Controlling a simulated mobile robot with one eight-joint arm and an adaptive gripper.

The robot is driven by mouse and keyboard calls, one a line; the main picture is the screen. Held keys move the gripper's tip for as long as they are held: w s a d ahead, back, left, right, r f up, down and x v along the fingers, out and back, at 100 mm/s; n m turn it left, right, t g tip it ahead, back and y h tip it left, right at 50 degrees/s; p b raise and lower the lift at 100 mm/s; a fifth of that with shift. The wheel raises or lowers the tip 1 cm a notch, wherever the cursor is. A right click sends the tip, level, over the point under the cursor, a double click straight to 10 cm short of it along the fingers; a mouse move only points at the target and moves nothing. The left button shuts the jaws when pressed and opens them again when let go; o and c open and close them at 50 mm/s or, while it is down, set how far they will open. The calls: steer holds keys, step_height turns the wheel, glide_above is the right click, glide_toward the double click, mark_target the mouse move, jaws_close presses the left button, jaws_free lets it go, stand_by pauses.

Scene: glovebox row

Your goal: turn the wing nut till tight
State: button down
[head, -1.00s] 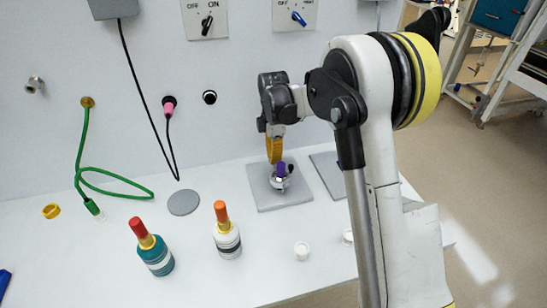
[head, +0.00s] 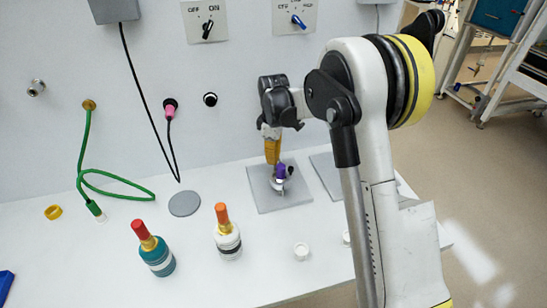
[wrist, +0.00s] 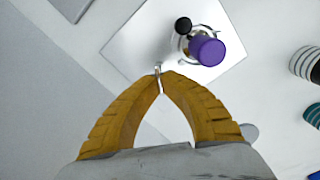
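A small clamp-like device with a purple knob (head: 281,171) and a black knob (wrist: 183,25) stands on a grey square plate (head: 267,205). The purple knob also shows in the wrist view (wrist: 207,51). My gripper (head: 272,163) points down just behind the device in the head view. In the wrist view its yellow fingers (wrist: 161,78) come together at the tips on a thin silvery piece, apparently a wing of the wing nut (wrist: 157,68). The rest of the nut is hidden or too small to make out.
A teal bottle (head: 157,257) and a white bottle (head: 228,242) stand in front left. A grey disc (head: 184,203) and a green cable (head: 112,192) lie left. The wall with switches is close behind.

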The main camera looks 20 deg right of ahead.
steer(key=m+p, duration=0.1)
steer(key=m, duration=0.6)
steer(key=shift+w+d, duration=0.1)
steer(key=shift+d, duration=0.05)
steer(key=m, duration=0.8)
steer(key=shift+d, duration=0.15)
steer(key=m, duration=0.4)
steer(key=shift+p, duration=0.35)
steer(key=m, duration=0.3)
steer(key=shift+d+m, duration=0.1)
steer(key=shift+m, duration=0.3)
steer(key=m, duration=0.3)
steer(key=shift+s+m, duration=0.2)
steer(key=shift+m, duration=2)
